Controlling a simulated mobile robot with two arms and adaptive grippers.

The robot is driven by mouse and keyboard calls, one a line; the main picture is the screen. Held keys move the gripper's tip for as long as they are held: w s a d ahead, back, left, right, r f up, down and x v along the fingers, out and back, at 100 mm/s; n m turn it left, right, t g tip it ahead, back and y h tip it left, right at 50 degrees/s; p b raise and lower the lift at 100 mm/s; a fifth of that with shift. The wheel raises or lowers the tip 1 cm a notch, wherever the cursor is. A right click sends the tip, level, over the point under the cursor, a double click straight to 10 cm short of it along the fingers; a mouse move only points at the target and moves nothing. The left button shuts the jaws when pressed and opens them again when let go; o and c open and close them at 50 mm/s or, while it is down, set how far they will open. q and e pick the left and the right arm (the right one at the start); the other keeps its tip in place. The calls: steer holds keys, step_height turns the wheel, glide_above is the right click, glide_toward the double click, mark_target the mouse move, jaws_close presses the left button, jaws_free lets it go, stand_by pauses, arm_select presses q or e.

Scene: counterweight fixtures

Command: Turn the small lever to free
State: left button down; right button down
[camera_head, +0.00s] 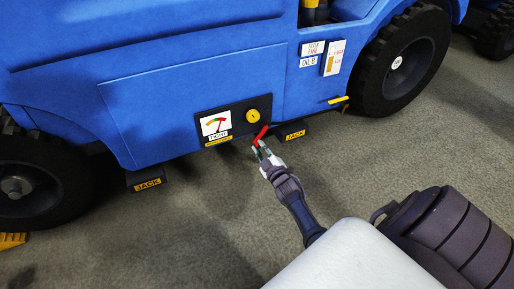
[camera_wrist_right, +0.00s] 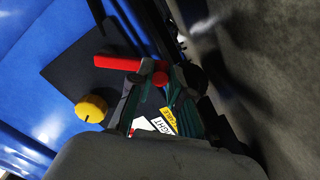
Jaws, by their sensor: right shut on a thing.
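The small red lever (camera_head: 261,132) sits at the lower right of a black panel (camera_head: 234,121) on the blue vehicle's side. It slants up to the right in the head view. In the right wrist view the red lever (camera_wrist_right: 124,64) points left, with a round red end at its right. My right gripper (camera_head: 262,150) is at the lever from below, its fingers (camera_wrist_right: 152,85) closed on it; the exact contact is partly hidden. My left gripper is not in view.
On the panel are a gauge (camera_head: 215,122) with a label that seems to read TIGHT and a yellow knob (camera_head: 253,116). Jack pads (camera_head: 293,134) jut out below. A yellow handle (camera_head: 338,100) is farther right, before the wheel (camera_head: 402,62). The grey floor is open.

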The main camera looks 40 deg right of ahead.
mark_target(266, 128)
steer(key=shift+s+d+f+n+b, duration=0.15)
steer(key=shift+d+f+n+b, duration=0.15)
steer(key=shift+n, duration=0.4)
steer(key=shift+s+d+f+n+b, duration=0.1)
steer(key=shift+d+f+n+b, duration=0.1)
steer(key=shift+d+n, duration=0.35)
steer(key=shift+a+n, duration=0.1)
steer(key=shift+n, duration=0.15)
steer(key=c, duration=1.1)
jaws_free()
steer(key=o, duration=0.4)
steer(key=r, duration=0.8)
steer(key=shift+w+r, duration=0.35)
steer(key=shift+r, duration=0.05)
steer(key=shift+s+d+r, duration=0.15)
steer(key=shift+s+r, duration=0.1)
steer(key=shift+r, duration=0.2)
steer(key=shift+s+d+r, duration=0.15)
steer(key=shift+s+r, duration=0.05)
steer(key=shift+r, duration=0.25)
steer(key=c, duration=0.4)
steer(key=shift+a+f, duration=0.1)
steer(key=shift+f, duration=0.1)
